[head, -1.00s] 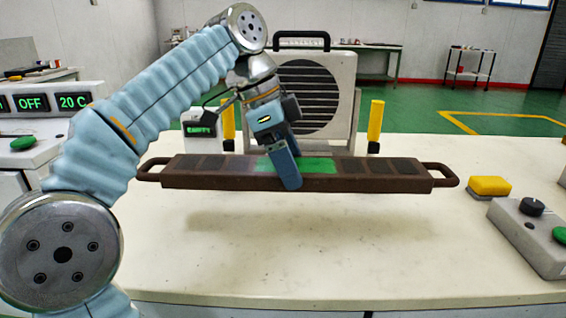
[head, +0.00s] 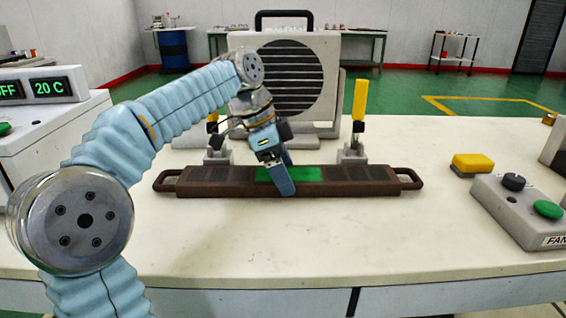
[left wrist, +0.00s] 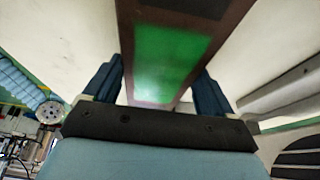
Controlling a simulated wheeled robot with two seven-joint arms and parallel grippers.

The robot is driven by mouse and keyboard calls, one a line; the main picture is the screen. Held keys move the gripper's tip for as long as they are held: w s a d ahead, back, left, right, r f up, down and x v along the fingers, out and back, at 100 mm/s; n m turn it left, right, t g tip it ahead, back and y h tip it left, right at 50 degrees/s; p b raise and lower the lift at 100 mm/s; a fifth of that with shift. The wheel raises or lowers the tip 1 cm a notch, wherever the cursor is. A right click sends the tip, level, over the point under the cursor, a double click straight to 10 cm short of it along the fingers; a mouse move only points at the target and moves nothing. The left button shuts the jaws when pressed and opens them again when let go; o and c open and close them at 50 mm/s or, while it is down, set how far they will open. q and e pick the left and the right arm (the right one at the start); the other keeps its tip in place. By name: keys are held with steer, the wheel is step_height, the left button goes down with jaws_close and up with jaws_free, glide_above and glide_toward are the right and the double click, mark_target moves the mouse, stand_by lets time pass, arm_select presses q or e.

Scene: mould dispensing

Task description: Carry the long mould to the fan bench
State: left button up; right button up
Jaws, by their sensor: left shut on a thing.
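The long mould (head: 215,182) is a dark brown bar with a loop handle at each end, dark panels along its top and a green middle panel. It lies level and crosswise at the fan bench (head: 290,245), at or just above the bench top; I cannot tell if it touches. My left gripper (head: 281,176) is shut across the mould's middle at the green panel. In the left wrist view, the two blue fingers stand on either side of the mould (left wrist: 160,65). My right gripper is not in view.
Two yellow-handled clamps (head: 357,128) stand just behind the mould, the left one partly hidden by my arm. A large fan (head: 295,80) stands behind them. A yellow block (head: 472,163) and a control box (head: 515,210) are at right. The bench front is clear.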

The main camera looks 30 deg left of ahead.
arm_select(q)
steer(key=o, duration=1.8)
steer(key=shift+o, duration=0.2)
steer(key=p+v, duration=0.3)
steer(key=v, duration=0.9)
steer(key=shift+d+r, duration=0.1)
